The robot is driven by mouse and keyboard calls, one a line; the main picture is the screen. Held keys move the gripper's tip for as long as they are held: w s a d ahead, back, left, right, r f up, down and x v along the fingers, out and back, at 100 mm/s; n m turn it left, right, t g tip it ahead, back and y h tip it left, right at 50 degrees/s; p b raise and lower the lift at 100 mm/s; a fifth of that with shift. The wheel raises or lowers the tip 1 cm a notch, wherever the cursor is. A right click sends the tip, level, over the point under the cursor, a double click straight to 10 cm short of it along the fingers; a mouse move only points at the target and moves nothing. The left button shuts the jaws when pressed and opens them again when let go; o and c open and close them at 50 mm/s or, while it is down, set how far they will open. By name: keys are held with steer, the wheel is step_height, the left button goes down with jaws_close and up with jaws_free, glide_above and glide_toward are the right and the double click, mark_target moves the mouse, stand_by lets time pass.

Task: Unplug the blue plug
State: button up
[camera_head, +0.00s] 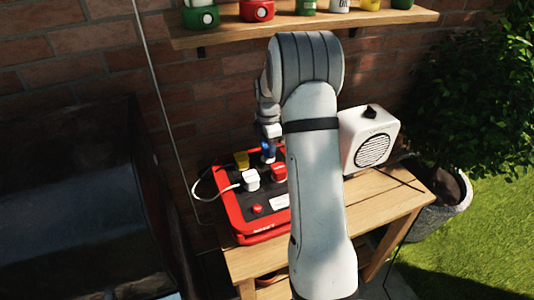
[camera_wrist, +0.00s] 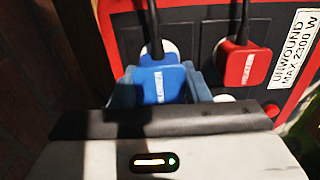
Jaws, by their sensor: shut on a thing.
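The blue plug (camera_wrist: 158,86) sits between the two fingers of my gripper (camera_wrist: 160,92) in the wrist view, with a dark cord rising from it. In the head view the blue plug (camera_head: 267,151) shows at the back of the red power box (camera_head: 232,213), below my gripper (camera_head: 268,137). My gripper is shut on it. A pale round socket rim shows behind the plug. I cannot tell whether the plug's pins are in the socket. The red plug (camera_wrist: 242,65) is to its right, also with a dark cord.
A yellow plug (camera_head: 241,159) and a white plug (camera_head: 251,179) with a white cable are on the box. A white speaker-like device (camera_head: 370,138) stands to the right on the wooden table (camera_head: 385,205). A shelf (camera_head: 395,20) with pots hangs above.

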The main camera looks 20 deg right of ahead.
steer(key=shift+r+p, duration=1.2)
steer(key=shift+r, duration=0.75)
